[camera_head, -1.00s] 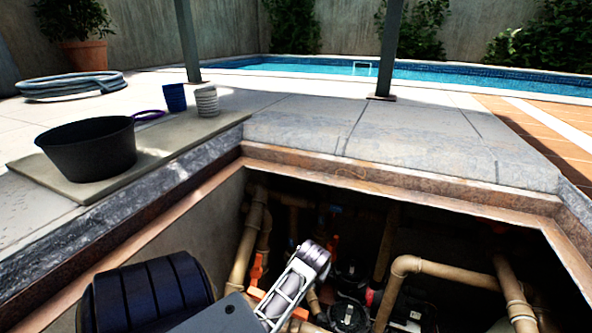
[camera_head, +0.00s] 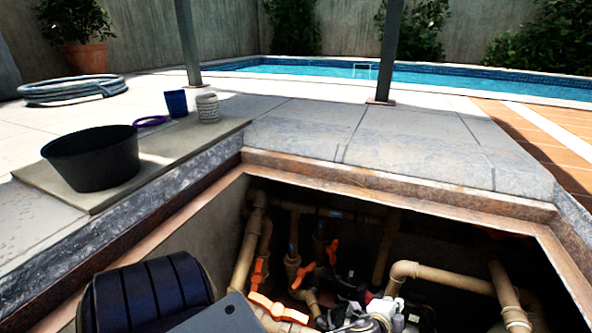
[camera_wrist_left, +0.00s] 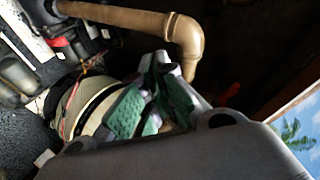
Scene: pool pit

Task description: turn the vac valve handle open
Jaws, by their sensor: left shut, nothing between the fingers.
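Several orange valve handles show in the pit: a large one (camera_head: 277,307) low at the front, one (camera_head: 257,272) on the left pipe, one (camera_head: 302,275) in the middle, one (camera_head: 333,251) farther back. No label is readable, so I cannot tell which is the vac valve. My left gripper (camera_wrist_left: 160,85) is shut and empty, its green-padded fingers together in the wrist view. In the head view it is a small pale shape (camera_head: 386,312) low in the pit, right of the orange handles and apart from them. An orange-red bit (camera_wrist_left: 228,95) shows dimly in the wrist view. My right gripper is not in view.
Tan pipes (camera_head: 440,277) cross the pit, with dark pump parts below. The stone pit edge (camera_head: 400,182) surrounds the opening. A black tub (camera_head: 92,160), blue cup (camera_head: 176,102) and striped white cup (camera_head: 208,107) stand on a slab at the left.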

